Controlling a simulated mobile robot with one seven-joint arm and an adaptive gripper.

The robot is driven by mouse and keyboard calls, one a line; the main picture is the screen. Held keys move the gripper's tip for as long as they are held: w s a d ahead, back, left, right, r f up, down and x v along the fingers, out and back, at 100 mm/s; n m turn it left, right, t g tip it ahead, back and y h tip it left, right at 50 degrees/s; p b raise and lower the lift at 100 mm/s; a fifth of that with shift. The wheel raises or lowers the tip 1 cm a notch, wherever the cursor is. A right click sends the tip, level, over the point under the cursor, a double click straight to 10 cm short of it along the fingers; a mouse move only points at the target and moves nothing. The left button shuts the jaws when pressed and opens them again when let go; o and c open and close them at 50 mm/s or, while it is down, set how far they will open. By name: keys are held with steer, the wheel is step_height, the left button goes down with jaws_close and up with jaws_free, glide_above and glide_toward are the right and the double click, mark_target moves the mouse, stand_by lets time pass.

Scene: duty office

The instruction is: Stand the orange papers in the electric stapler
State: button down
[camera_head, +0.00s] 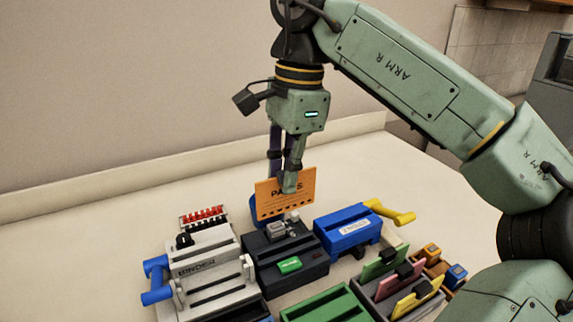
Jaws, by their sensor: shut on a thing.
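The orange papers (272,202) are an upright sheet or bundle with dark lettering and a row of dark marks along the bottom. My gripper (290,184) is shut on their upper part, and its finger covers some of the lettering. The papers are in front of a blue thing and appear just above or behind the back of the dark grey machine (262,262), which has a green button and a grey metal head. This machine looks like the electric stapler. I cannot tell whether the papers' lower edge touches it.
A white binder machine (205,265) with blue handles stands left. A blue machine (348,230) with a yellow handle stands close right. A rack (378,290) with green, pink and yellow cards and a green device (325,305) are in front. The table behind is clear.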

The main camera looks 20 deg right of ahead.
mark_target(287, 211)
steer(key=shift+f, duration=1.8)
steer(key=shift+f+b, duration=3.3)
steer(key=shift+f, duration=0.8)
steer(key=c, duration=1.5)
jaws_free()
steer(key=shift+c, duration=0.2)
steer(key=shift+r, duration=0.15)
steer(key=shift+r+p, duration=3.3)
steer(key=shift+r, duration=1.1)
